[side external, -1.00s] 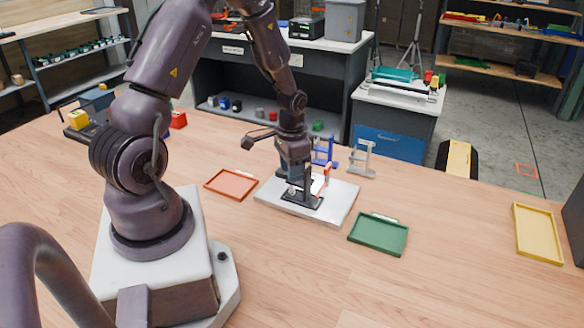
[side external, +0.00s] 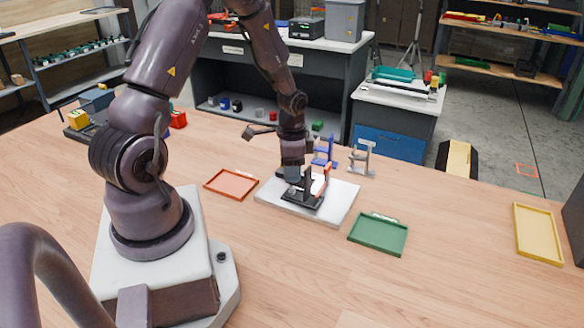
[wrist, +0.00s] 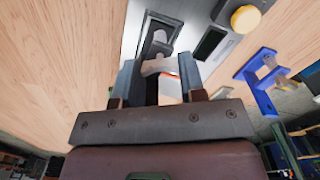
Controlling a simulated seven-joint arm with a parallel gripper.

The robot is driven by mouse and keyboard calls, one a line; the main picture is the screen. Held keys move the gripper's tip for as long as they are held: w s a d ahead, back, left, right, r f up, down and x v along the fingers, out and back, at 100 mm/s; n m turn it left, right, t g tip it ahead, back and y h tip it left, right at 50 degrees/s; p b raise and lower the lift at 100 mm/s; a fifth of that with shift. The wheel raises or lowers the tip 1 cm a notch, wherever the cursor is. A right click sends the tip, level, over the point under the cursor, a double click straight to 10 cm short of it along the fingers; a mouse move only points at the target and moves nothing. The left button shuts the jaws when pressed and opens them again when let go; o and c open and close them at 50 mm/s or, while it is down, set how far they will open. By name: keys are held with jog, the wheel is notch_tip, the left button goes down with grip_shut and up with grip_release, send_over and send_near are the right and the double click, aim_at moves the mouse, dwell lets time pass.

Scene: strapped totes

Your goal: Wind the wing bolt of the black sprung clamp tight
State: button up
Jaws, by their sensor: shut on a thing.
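The black sprung clamp (side external: 302,200) stands on a white board on the table, with its dark frame upright under my gripper. In the wrist view its dark base (wrist: 160,38) shows beyond my fingers. A pale grey wing bolt (wrist: 158,66) lies between the two fingers, and my gripper (wrist: 160,76) is shut on it. In the side view my gripper (side external: 296,178) points down over the clamp and hides much of the bolt. I cannot tell how far the bolt is wound in.
The white board (side external: 335,205) carries the clamp. A blue clamp (side external: 323,152) and a grey one (side external: 362,158) stand behind it. An orange tray (side external: 232,184) lies left, a green tray (side external: 378,235) right, and a yellow tray (side external: 538,232) far right. The table's front is clear.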

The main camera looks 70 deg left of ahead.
jog(key=o, duration=0.9)
jog(key=shift+o, duration=0.2)
jog(key=shift+r, duration=0.1)
notch_tip(320, 180, up, 13)
